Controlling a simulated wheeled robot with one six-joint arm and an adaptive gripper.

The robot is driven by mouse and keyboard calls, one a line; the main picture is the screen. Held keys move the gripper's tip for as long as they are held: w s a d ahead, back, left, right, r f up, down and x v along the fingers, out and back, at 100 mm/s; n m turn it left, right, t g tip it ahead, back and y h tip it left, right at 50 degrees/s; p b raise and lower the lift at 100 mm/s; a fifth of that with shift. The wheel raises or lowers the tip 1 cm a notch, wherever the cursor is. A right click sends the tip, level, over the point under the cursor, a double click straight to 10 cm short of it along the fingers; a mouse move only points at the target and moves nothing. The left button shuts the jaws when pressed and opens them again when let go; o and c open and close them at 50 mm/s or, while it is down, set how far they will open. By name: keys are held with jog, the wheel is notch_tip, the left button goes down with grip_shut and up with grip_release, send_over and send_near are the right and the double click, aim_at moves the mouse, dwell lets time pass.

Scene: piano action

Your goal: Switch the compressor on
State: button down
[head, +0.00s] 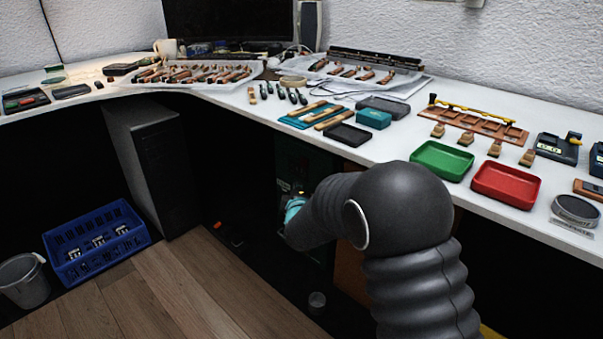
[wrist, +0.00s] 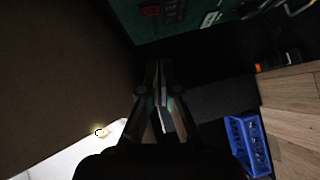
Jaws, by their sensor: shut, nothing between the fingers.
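The white desk (head: 520,215) overhangs this dark space. Its top holds a green tray (head: 441,160), a red tray (head: 505,185) and several tools. A blue crate (head: 97,242) and a grey bucket (head: 23,281) stand on the floor at left. The wooden floor (head: 180,290) between is clear.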

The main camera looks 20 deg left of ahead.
jog(key=shift+w+a+f+n+t, duration=0.1)
jog(key=shift+a+f+n+t, duration=0.35)
jog(key=shift+a, duration=0.3)
jog(key=shift+w, duration=0.1)
send_near(301, 165)
jog(key=w+a, duration=0.2)
jog(key=a, duration=0.2)
jog(key=shift+w+d+f+b, duration=0.1)
jog(key=shift+w+d, duration=0.15)
jog(key=shift+w, duration=0.4)
jog(key=shift+w+d+f+b, duration=0.15)
jog(key=shift+w+d, duration=0.1)
jog(key=shift+w, duration=0.35)
jog(key=shift+w+d+r+b, duration=0.1)
jog(key=shift+w+d, duration=0.1)
jog(key=shift+w, duration=0.45)
jog(key=shift+f, duration=0.15)
